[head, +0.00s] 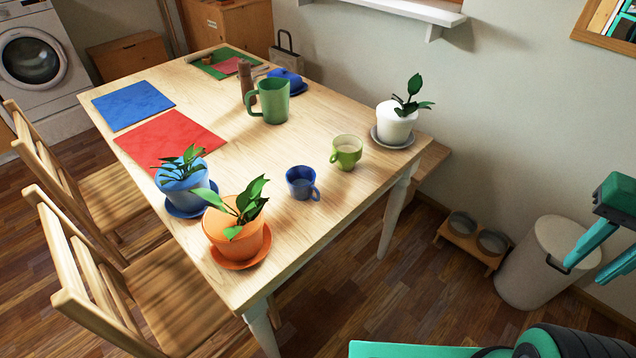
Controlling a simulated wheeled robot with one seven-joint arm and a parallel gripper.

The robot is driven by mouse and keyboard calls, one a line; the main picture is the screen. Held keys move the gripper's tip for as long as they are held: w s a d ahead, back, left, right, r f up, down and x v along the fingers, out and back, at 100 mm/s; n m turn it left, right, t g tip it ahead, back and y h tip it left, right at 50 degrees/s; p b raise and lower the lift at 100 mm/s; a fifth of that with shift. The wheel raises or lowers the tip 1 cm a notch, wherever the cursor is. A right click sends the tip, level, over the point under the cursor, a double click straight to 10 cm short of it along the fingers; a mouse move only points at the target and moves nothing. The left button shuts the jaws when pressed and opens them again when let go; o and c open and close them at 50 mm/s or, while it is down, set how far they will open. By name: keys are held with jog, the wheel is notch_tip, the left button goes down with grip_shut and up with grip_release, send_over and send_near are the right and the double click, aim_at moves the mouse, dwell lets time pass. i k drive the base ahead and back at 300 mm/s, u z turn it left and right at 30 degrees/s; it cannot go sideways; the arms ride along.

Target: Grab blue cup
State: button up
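The blue cup (302,183) stands upright on the wooden table (262,166) near its front right edge. Its handle points toward the lower right, and it looks empty. My gripper (584,272) is at the far right of the head view, off the table and well to the right of the cup. Its two teal fingers are apart with nothing visible between them. Part of the gripper is cut off by the picture's edge.
A green cup (346,151) stands just right of the blue cup. Potted plants in orange (237,236), blue (186,189) and white (395,124) pots surround them. A green pitcher (272,101) stands farther back. A bin (540,264) and bowl stand (472,240) occupy the floor.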

aim_at(300, 180)
jog(key=z, duration=0.05)
jog(key=i, duration=1)
jog(key=u, duration=0.05)
